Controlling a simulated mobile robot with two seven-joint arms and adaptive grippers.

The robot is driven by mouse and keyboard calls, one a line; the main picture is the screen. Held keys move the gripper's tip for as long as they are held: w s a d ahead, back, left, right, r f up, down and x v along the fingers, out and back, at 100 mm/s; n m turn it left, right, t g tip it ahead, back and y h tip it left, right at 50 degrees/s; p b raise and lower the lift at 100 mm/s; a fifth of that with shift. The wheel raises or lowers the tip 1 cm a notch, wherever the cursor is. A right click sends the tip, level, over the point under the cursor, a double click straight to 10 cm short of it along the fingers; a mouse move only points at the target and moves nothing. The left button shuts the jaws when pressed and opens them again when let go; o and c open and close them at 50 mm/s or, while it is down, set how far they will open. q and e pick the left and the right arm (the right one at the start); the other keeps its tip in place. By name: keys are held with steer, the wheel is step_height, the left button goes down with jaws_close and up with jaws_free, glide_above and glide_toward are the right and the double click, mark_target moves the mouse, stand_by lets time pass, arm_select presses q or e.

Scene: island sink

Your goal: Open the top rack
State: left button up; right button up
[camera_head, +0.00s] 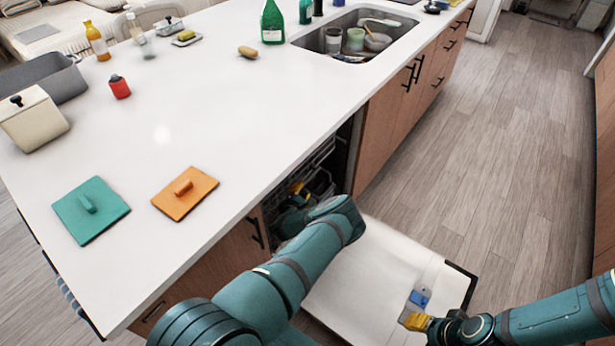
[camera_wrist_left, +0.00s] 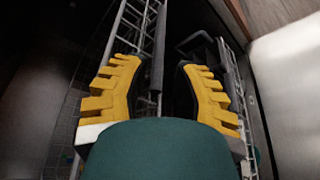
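The dishwasher under the island counter has its door (camera_head: 365,285) folded down. The top rack (camera_head: 318,156) shows as a strip of grey wire inside the dark opening, mostly hidden by the counter. My left arm reaches into the opening, and my left gripper (camera_head: 308,187) is just below that rack. In the left wrist view, my left gripper (camera_wrist_left: 158,85) is open, its yellow fingers spread either side of a dark bar and the rack's wires (camera_wrist_left: 135,35). Contact cannot be told. My right gripper (camera_head: 412,321) is over the door's lower right part; its finger opening is unclear.
A blue and grey piece (camera_head: 419,298) shows on the door beside my right gripper. The white counter (camera_head: 240,110) overhangs the opening, with a teal board (camera_head: 90,222) and an orange board (camera_head: 185,203) near its edge. Wooden floor (camera_head: 480,190) to the right is clear.

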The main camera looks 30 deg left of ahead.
mark_target(307, 181)
arm_select(q)
steer(key=shift+b+x, duration=1.25)
steer(key=shift+x, duration=2.3)
jaws_close()
